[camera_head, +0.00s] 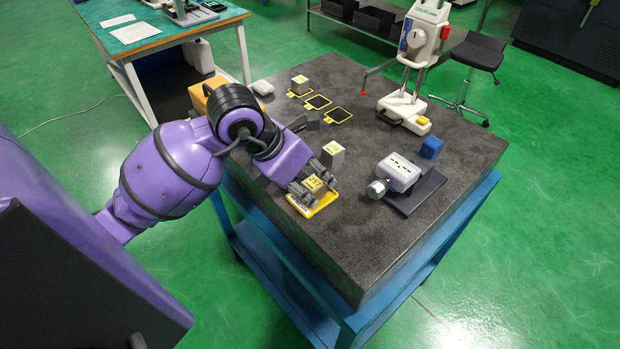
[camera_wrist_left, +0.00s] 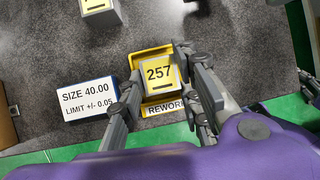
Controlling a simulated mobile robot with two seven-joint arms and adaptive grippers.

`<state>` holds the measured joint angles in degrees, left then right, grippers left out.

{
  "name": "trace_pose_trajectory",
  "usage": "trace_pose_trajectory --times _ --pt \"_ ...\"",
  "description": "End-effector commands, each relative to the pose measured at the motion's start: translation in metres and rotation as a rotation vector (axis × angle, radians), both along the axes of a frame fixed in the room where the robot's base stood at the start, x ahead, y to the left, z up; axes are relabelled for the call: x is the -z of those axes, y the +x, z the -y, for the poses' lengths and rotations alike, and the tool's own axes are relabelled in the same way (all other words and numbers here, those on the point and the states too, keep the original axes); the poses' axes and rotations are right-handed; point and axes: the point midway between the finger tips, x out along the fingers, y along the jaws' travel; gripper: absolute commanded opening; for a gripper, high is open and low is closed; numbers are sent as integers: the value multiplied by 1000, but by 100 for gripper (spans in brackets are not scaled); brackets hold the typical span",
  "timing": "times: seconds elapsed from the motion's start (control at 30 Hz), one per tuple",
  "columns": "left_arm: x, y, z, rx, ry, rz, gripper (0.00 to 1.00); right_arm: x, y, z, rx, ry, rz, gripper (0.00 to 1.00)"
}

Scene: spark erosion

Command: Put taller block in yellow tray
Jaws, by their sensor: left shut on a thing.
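A grey block with a yellow top marked 257 (camera_wrist_left: 160,74) is between the fingers of my left gripper (camera_head: 312,187), which is shut on it. The block also shows in the head view (camera_head: 315,183), partly hidden by the fingers. The yellow tray (camera_head: 320,206), labelled REWORK in the wrist view (camera_wrist_left: 165,108), is directly under the block. I cannot tell whether the block touches the tray floor. A second grey block with a yellow top (camera_head: 333,154) stands just behind the tray, and a third block (camera_head: 299,85) stands farther back.
A sign reading SIZE 40.00 (camera_wrist_left: 86,97) is beside the tray. A white gauge on a dark base (camera_head: 398,172) and a blue block (camera_head: 431,148) are to the right. The granite table's (camera_head: 370,240) front right is clear.

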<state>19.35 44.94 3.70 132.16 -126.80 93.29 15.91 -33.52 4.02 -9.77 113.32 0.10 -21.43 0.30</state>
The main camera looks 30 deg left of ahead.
Motion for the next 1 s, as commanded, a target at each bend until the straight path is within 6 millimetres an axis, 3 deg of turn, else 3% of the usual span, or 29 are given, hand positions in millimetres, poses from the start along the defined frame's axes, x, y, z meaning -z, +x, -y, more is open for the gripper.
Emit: trace_pose_trajectory --times 0.17,0.2,0.33,0.73,0.87,1.0 --pt "5 0 0 1 0 0 0 6 -6 6 -2 -11 -13 0" --pt "4 0 0 0 0 0 35 6 -5 8 -3 -13 -13 0" --pt "3 0 0 1 0 1 50 6 -6 8 -5 -15 -14 0" --pt "1 1 0 1 -2 3 50 5 -5 5 -10 -11 -13 0" --pt "-10 -2 -2 0 0 7 50 3 -5 3 -12 -8 -13 0" --pt "-34 -13 -10 1 4 8 50 1 -4 2 -12 -6 -11 0"
